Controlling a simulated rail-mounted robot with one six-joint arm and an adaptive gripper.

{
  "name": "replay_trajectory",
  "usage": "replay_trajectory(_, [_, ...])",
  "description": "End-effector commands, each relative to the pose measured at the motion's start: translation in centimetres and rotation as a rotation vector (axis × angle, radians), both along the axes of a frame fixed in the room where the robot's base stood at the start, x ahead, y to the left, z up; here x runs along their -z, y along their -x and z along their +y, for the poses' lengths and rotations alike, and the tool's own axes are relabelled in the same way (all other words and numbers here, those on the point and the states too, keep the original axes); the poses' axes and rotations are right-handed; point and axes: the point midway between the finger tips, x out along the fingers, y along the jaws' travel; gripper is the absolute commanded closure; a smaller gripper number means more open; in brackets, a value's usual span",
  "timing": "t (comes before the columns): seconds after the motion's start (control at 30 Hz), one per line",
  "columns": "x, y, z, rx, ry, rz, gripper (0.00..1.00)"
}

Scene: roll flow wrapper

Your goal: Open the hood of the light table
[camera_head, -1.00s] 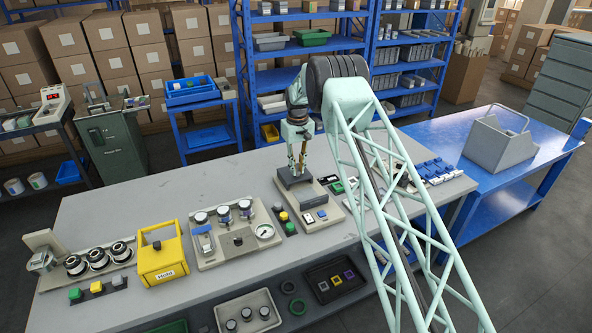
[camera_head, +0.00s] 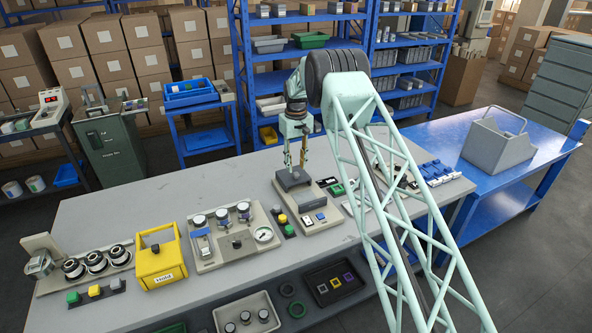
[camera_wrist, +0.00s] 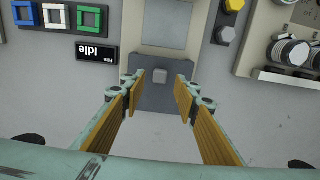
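A dark grey hood-like block (camera_head: 293,180) sits on the far end of a pale grey device (camera_head: 318,213), which I take as the light table. Nothing is held. Whether the fingertips reach down to the knob's height is unclear.
A yellow box (camera_head: 160,262) and a gauge panel (camera_head: 228,243) stand to the left on the grey bench (camera_head: 120,218). Buttons (camera_head: 283,219) flank the device. A small black "Idle" display (camera_wrist: 95,52) lies close to the left finger in the wrist view.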

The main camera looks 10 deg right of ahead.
Motion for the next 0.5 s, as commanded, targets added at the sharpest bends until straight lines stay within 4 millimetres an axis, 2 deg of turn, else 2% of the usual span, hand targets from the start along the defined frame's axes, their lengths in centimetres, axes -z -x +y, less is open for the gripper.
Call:
replay_trajectory(0.3, [-4.9,-0.1,0.0,0.000,-0.001,-0.002,0.72])
replay_trajectory(0.5, [-7.0,0.0,0.0,0.000,0.000,0.000,0.72])
